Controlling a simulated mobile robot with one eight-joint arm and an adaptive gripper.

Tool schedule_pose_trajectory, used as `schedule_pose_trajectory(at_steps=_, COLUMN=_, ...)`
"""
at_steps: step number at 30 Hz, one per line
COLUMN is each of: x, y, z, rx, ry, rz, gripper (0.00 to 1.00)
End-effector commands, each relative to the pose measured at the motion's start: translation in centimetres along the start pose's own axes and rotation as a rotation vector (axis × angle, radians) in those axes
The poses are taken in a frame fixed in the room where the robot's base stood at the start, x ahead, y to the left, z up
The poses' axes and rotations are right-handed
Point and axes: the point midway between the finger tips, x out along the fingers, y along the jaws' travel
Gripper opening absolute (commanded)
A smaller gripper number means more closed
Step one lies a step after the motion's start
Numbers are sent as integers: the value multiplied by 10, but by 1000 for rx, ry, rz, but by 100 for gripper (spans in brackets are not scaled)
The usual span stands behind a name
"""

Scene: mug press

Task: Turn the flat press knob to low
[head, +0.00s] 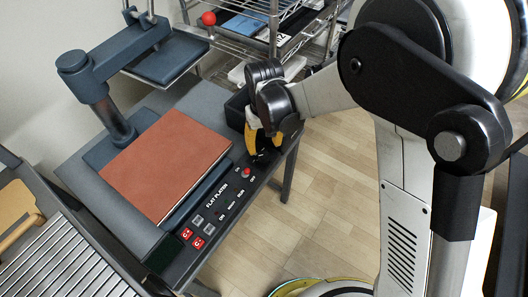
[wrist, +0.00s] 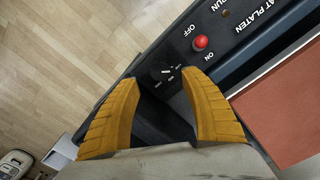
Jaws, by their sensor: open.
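The flat press knob (wrist: 160,71) is a small black dial with a white mark in the wrist view. It sits on the black control panel (head: 216,203), with small white print around it too fine to read. My gripper (wrist: 160,79) is open, its two yellow fingers apart on either side of the knob. I cannot tell whether they touch it. In the head view my gripper (head: 265,147) points down at the far right end of the panel, and its fingers mostly hide the knob.
A red button (wrist: 200,42) marked OFF and ON sits beside the knob. The flat press platen (head: 180,160) is brown, with a grey post (head: 105,105) behind. A black bin (head: 236,108) stands close to my gripper. A wire rack (head: 270,25) is at the back. Wooden floor lies right of the table.

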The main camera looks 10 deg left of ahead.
Motion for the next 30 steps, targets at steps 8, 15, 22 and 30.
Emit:
schedule_pose_trajectory(at_steps=8, x=-50, y=0, z=0, rx=0, ry=0, rz=0, gripper=54)
schedule_pose_trajectory(at_steps=15, x=-60, y=0, z=0, rx=0, ry=0, rz=0, gripper=54)
schedule_pose_trajectory(at_steps=22, x=-60, y=0, z=0, rx=0, ry=0, rz=0, gripper=54)
schedule_pose_trajectory(at_steps=30, x=-67, y=6, z=4, rx=12, ry=11, rz=0, gripper=54)
